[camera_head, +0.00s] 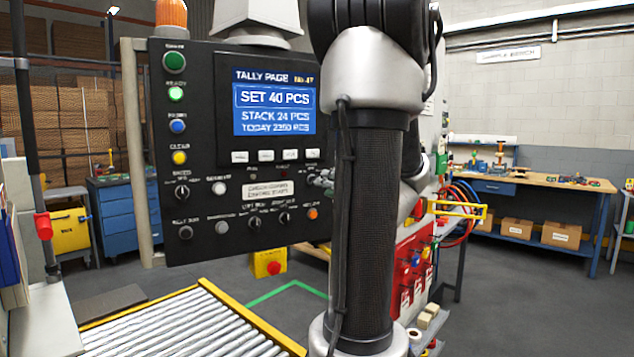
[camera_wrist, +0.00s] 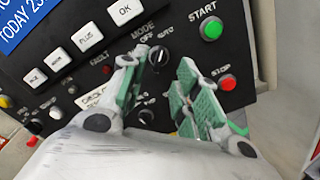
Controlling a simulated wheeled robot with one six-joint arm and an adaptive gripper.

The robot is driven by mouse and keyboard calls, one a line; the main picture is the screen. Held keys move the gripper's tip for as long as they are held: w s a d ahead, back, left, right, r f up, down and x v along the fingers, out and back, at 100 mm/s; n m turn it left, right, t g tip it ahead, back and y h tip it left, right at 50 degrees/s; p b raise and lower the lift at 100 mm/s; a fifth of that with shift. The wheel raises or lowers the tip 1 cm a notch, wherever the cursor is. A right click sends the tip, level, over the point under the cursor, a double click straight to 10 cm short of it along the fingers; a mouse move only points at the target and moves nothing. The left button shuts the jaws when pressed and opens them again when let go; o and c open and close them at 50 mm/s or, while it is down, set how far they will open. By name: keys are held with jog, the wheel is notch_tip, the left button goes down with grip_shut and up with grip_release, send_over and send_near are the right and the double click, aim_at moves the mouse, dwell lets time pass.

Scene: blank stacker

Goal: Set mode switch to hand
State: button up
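The mode switch (camera_wrist: 159,57) is a black rotary knob on the black control panel (camera_head: 205,130). In the wrist view, the labels MODE, OFF and AUTO show around it; its left side is partly covered by a fingertip, and no hand label is readable. I cannot tell which way its pointer is set. My gripper (camera_wrist: 163,64) is open, its two green-padded fingers either side of the knob in the picture. I cannot tell whether they touch it. In the head view my arm hides the switch and most of the gripper.
A green START button (camera_wrist: 211,30) and a red STOP button (camera_wrist: 227,82) sit right of the switch. A white OK key (camera_wrist: 125,10) is up left. More knobs (camera_head: 255,222) lie lower on the panel. A roller conveyor (camera_head: 175,325) stands below.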

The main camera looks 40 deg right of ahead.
aim_at(314, 180)
jog(key=x, duration=0.6)
jog(key=shift+w, duration=0.4)
jog(key=shift+d, duration=0.1)
jog(key=shift+c, duration=0.3)
grip_shut()
